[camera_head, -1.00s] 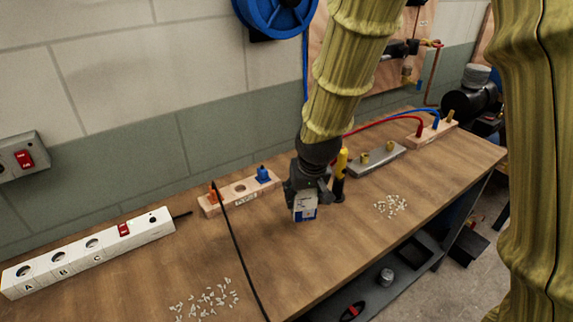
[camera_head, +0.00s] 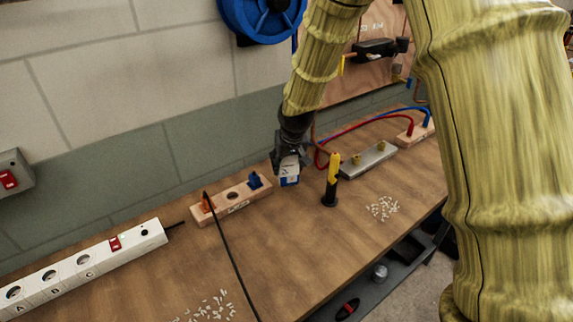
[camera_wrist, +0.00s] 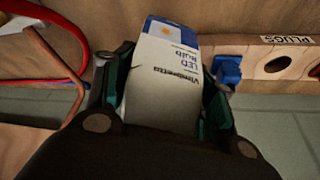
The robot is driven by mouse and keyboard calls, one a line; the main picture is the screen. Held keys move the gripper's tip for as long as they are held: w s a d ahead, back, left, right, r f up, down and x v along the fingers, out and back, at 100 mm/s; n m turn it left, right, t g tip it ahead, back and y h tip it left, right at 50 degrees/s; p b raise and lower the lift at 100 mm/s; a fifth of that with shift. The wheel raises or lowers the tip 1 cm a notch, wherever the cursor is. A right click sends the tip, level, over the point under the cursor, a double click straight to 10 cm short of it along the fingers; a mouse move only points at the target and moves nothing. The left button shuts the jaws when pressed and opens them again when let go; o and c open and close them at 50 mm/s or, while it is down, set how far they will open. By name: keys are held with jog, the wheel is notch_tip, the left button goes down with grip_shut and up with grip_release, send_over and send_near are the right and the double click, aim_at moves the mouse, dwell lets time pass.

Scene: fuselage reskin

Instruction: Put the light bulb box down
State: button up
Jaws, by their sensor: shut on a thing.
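The light bulb box (camera_head: 289,178) is small, white and blue. In the wrist view the box (camera_wrist: 168,80) shows the words "LED Bulb" and sits between the two fingers. My gripper (camera_head: 289,170) is shut on it, hanging over the back of the wooden workbench (camera_head: 290,240), between the plug board and the yellow-and-black tool. In the wrist view my gripper (camera_wrist: 165,95) covers the lower part of the box. I cannot tell whether the box touches the bench.
A wooden plug board (camera_head: 232,201) with a blue plug stands just left of the box. A yellow-and-black tool (camera_head: 332,180) stands upright to its right. A metal block (camera_head: 368,160), white pellets (camera_head: 382,208) and a white power strip (camera_head: 85,265) are on the bench. The front middle is mostly clear.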

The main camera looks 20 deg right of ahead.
aim_at(287, 168)
jog(key=shift+w+d, duration=0.2)
jog(key=shift+w, duration=0.8)
jog(key=shift+w+f+p, duration=0.15)
jog(key=shift+f+p, duration=0.6)
jog(key=shift+f, duration=1.1)
jog(key=shift+f, duration=0.15)
jog(key=o, duration=1)
jog(key=shift+b+v, duration=0.95)
jog(key=shift+v, duration=5.2)
